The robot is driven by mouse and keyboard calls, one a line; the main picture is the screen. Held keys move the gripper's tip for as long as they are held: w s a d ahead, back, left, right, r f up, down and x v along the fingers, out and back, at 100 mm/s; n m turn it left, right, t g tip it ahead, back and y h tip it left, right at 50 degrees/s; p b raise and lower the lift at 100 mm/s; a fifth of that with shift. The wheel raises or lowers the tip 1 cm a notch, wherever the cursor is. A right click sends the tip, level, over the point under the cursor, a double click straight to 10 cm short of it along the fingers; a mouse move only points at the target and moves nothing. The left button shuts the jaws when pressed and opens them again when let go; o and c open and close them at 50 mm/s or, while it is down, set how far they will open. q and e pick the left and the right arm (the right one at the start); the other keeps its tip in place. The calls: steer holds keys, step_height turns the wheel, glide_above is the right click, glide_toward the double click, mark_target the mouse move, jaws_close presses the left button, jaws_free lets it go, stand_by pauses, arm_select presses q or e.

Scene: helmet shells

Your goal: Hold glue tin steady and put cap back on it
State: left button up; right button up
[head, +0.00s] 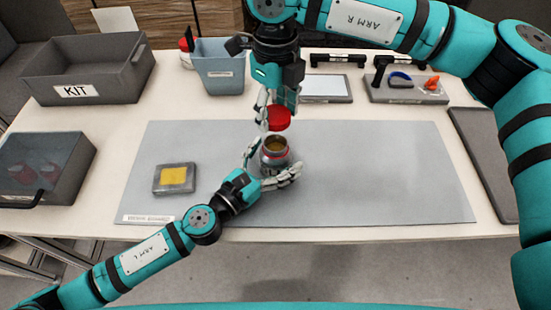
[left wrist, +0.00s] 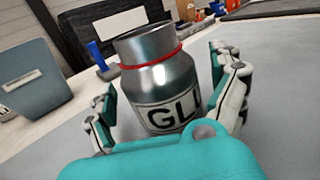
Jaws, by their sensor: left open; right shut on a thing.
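The glue tin (head: 274,157) stands upright and uncapped on the grey mat (head: 380,180), its open mouth showing a yellowish inside. In the left wrist view the tin (left wrist: 155,85) is silver, with a red ring at its neck and a label reading "GL". My left gripper (head: 271,165) is open, its fingers on both sides of the tin. They also flank it in the left wrist view (left wrist: 170,95); contact is not clear. My right gripper (head: 277,104) is shut on the red cap (head: 279,119) and holds it just above the tin's mouth.
A grey KIT bin (head: 110,75) stands at the back left, beside a blue-grey bin (head: 220,75). A dark box (head: 45,160) is at the left. A yellow-topped block (head: 174,178) lies on the mat. A tool tray (head: 405,90) is at the back right. The mat's right side is clear.

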arm_select(q)
steer(key=c, duration=1.8)
arm_select(e)
glide_above(275, 150)
steer(key=shift+f, duration=2.5)
steer(key=shift+f, duration=0.1)
steer(key=shift+f, duration=0.75)
steer(key=shift+f, duration=0.6)
